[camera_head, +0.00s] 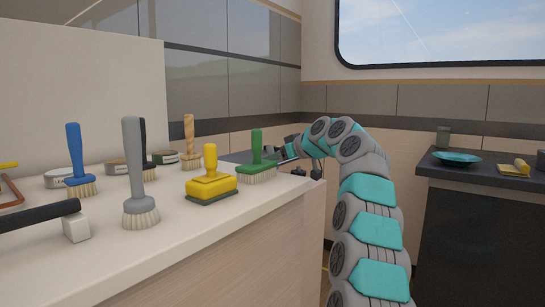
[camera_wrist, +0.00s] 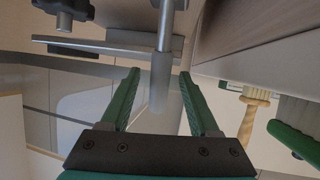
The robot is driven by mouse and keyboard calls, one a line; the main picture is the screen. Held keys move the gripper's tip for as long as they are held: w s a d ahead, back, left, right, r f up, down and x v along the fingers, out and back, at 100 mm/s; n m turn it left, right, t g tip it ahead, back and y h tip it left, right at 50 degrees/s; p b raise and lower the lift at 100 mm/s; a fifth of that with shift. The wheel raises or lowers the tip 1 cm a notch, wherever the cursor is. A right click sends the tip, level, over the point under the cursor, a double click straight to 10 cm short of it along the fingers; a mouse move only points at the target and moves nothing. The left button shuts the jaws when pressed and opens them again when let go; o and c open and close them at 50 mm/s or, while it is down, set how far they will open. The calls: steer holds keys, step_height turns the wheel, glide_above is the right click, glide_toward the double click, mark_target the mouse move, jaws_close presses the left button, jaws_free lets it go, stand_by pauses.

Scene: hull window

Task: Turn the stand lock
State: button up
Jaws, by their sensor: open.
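Nothing is labelled as the stand lock. In the wrist view, a dark lobed knob (camera_wrist: 66,12) sits at the upper left, on a grey metal bar assembly (camera_wrist: 105,47). My gripper (camera_wrist: 159,74) is open, with two green fingers on a black mount. In the head view my arm bends over beyond the counter's far end, and the gripper is mostly hidden behind the green brush (camera_head: 257,165). Small dark knobs (camera_head: 316,173) show just below the arm's wrist.
The counter (camera_head: 190,245) holds several brushes, including a yellow one (camera_head: 210,182) and a grey-handled one (camera_head: 136,180), plus tins and a black-handled tool (camera_head: 76,226). A dark counter (camera_head: 480,176) at right carries a teal plate (camera_head: 457,157). A wooden-handled brush (camera_wrist: 252,115) shows in the wrist view.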

steer(key=shift+w+a, duration=0.15)
steer(key=shift+f, duration=0.1)
jaws_close()
stand_by(0.3)
stand_by(0.9)
